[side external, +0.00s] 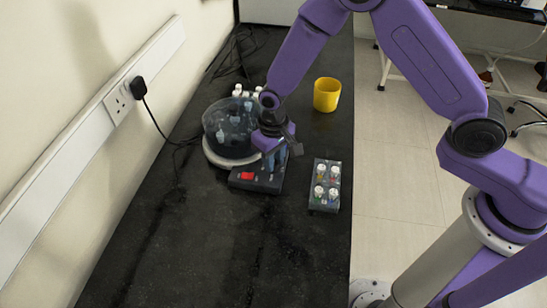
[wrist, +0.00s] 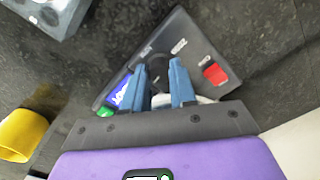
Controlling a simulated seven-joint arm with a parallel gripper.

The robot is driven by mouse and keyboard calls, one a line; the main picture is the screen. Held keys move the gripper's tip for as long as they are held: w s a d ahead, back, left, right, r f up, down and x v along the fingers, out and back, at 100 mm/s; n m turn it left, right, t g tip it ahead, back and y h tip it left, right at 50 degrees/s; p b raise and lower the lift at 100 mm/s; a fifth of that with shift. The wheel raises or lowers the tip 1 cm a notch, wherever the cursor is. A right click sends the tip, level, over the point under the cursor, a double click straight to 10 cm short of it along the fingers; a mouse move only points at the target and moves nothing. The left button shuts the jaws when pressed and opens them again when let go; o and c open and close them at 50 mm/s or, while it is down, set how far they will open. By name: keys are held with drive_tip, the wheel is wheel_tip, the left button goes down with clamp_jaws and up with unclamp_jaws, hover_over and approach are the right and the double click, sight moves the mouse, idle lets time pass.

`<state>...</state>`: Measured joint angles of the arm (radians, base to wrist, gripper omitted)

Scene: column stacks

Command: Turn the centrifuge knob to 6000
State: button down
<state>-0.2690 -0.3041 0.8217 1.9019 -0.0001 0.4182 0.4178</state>
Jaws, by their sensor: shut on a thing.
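The centrifuge has a round translucent bowl (side external: 228,132) with tubes in it and a dark control box (side external: 240,185) at its front. In the wrist view the control panel (wrist: 188,38) lies tilted in the picture. Its dark knob (wrist: 159,64) sits between the blue fingertips of my gripper (wrist: 159,68). My gripper is shut on the knob, pointing down at the panel; it also shows in the side view (side external: 276,160), where it hides the knob. A blue display (wrist: 121,93) is partly covered by a finger; its reading and the knob's setting are not legible.
A red switch (side external: 247,176) is on the panel, and a green button (wrist: 104,112) shows beside the display. A tube rack (side external: 325,186) stands to the right. A yellow cup (side external: 327,95) stands farther back. The black bench (side external: 215,250) is clear in front.

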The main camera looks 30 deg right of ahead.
drive_tip(key=shift+m, duration=0.8)
drive_tip(key=c, duration=0.9)
unclamp_jaws()
drive_tip(key=shift+r, duration=0.1)
wheel_tip(320, 180, up, 17)
drive_tip(key=shift+r, duration=0.15)
drive_tip(key=shift+s, duration=0.1)
drive_tip(key=s+d+r+n, duration=0.1)
drive_tip(key=s+d+n, duration=0.5)
drive_tip(key=s+d, duration=0.3)
drive_tip(key=s+d+r+n, duration=0.2)
drive_tip(key=s+d+n, duration=0.4)
drive_tip(key=s, duration=1.2)
drive_tip(key=d, duration=0.3)
